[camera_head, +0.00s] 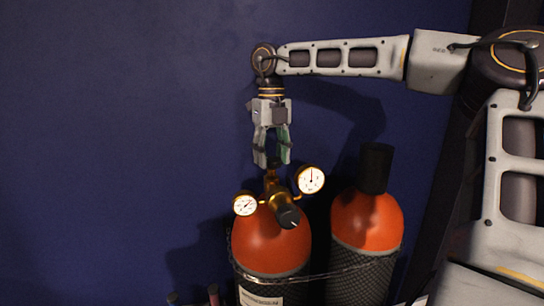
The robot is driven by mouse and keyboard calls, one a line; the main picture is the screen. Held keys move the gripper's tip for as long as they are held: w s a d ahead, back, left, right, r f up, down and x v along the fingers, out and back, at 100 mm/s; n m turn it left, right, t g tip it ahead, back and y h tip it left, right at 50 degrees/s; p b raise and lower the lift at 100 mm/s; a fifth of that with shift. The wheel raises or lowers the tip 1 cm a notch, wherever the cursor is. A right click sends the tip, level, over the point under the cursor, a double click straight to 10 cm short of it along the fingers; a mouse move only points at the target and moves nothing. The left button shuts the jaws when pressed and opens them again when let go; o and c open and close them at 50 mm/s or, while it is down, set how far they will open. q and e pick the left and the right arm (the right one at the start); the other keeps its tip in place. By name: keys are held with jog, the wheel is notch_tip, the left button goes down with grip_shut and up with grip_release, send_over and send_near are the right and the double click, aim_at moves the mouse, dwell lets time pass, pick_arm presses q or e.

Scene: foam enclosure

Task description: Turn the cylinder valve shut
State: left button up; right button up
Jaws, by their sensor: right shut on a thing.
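The left gas cylinder (262,246) has an orange-red shoulder and a dark body. On top is a brass valve (271,181) with two round white gauges, a left gauge (245,204) and a higher right gauge (311,180). A black regulator knob (288,216) points toward me. My right gripper (272,161) comes down from above and is shut on the dark valve knob (273,164) at the top of the valve. The fingers partly hide this knob, so its turn cannot be read. My left gripper is not in view.
A second orange cylinder (367,222) with a black cap (376,168) stands close on the right. A thin strap (330,272) runs around both cylinders. A dark blue wall (120,130) is behind.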

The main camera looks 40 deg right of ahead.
aim_at(272, 159)
jog(key=m, duration=0.4)
jog(key=shift+r+m+b, duration=0.1)
jog(key=shift+m+b, duration=0.2)
jog(key=shift+b, duration=0.1)
jog(key=m, duration=0.4)
jog(key=shift+w+b, duration=0.1)
jog(key=shift+b, duration=0.2)
jog(key=o, duration=1)
jog(key=shift+d, duration=0.1)
notch_tip(272, 159, up, 12)
dwell(0.4)
